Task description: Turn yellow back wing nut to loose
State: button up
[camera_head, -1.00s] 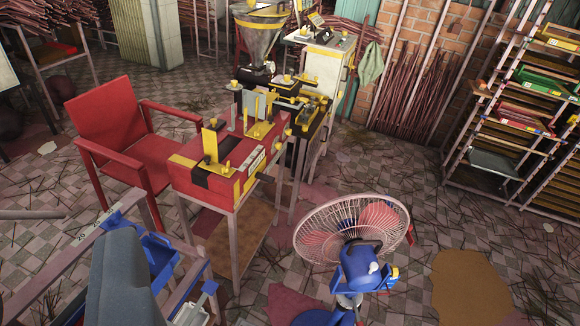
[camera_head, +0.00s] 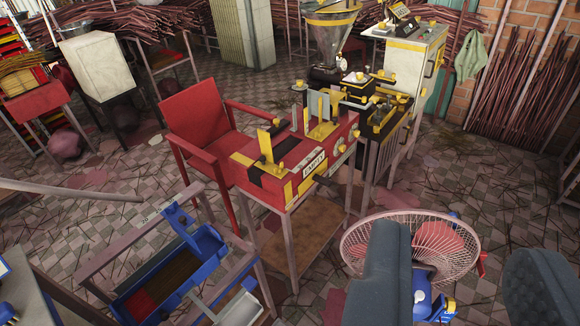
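A red machine (camera_head: 308,165) with yellow plates and a label reading "EMPTY" stands on a metal-legged table at the picture's middle. Small yellow knobs and upright yellow pieces (camera_head: 265,146) sit on its top and sides. They are too small to tell which is the back yellow wing nut or how tight it is. My gripper (camera_head: 465,245) shows as two dark grey fingers at the lower right, set wide apart, with nothing gripped. It is well apart from the machine, and its left finger hides part of the fan behind it.
A fan (camera_head: 360,240) with a wire cage stands low at right, beyond my fingers. A red chair (camera_head: 197,126) is left of the machine. A blue tray in a frame (camera_head: 180,270) is at lower left. A white cabinet (camera_head: 412,60) stands behind. Tiled floor is open at left.

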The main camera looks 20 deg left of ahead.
aim_at(278, 170)
jog(key=z, duration=0.1)
jog(key=i, duration=1)
